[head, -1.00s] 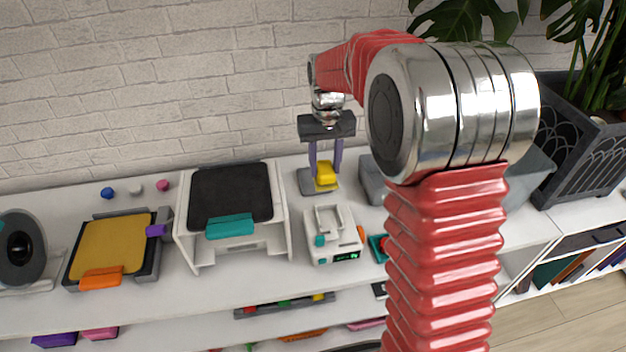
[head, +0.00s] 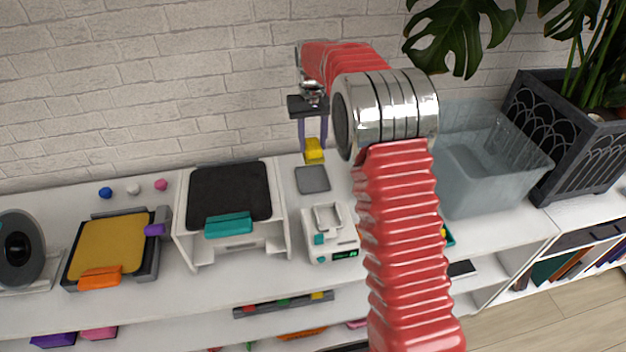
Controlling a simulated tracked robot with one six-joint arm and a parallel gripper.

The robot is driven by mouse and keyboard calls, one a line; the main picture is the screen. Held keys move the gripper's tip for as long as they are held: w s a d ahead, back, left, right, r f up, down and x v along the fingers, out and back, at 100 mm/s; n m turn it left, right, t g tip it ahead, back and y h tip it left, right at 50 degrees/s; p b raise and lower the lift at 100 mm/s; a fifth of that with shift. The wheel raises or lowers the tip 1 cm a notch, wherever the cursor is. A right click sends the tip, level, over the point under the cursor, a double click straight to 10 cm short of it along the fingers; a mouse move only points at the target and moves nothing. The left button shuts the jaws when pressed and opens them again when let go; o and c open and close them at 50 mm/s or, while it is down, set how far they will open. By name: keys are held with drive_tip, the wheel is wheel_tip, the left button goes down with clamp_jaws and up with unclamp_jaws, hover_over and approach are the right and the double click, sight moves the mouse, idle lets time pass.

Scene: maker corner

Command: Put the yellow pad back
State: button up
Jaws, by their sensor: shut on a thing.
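The yellow pad (head: 314,156) is a small yellow block in the head view. My gripper (head: 313,146) is shut on it, its two purple fingers pointing down. The pad is held up above and behind a flat grey square plate (head: 313,179) on the white top. The fingers partly cover the pad's upper part.
A white device with a display (head: 331,235) stands in front of the plate. A white machine with a black top (head: 230,195) stands to the left. A clear bin (head: 487,165) and a dark planter (head: 575,140) stand to the right. A brick wall (head: 150,80) rises behind.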

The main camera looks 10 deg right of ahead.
drive_tip(key=shift+w, duration=0.15)
drive_tip(key=shift+f, duration=0.15)
drive_tip(key=shift+f, duration=2.4)
wheel_tip(320, 180, down, 5)
drive_tip(key=shift+f, duration=0.1)
drive_tip(key=o, duration=1)
drive_tip(key=shift+o, duration=0.2)
